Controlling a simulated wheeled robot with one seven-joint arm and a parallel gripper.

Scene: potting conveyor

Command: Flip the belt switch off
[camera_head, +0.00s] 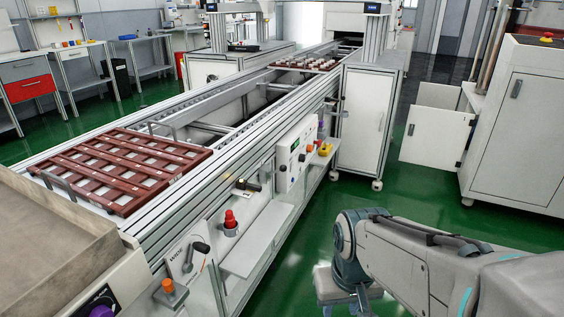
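A white plate with a black lever handle (200,248) and dark lettering is on the near side of the conveyor (170,215). A white control box (292,160) with small buttons is farther along the same side, with a black and yellow fitting (248,185) left of it. I cannot tell which of these is the belt switch, or its on or off position. My arm reaches in from the right, apart from the conveyor. My gripper (343,288) hangs low at its end, over the green floor; its fingers are not clear.
A red emergency button (230,220) and an orange one (168,286) stick out from the conveyor side. A white shelf (258,240) juts out below. A brown slatted tray (120,168) lies on the belt. White cabinets (520,130) stand right; green floor is free between.

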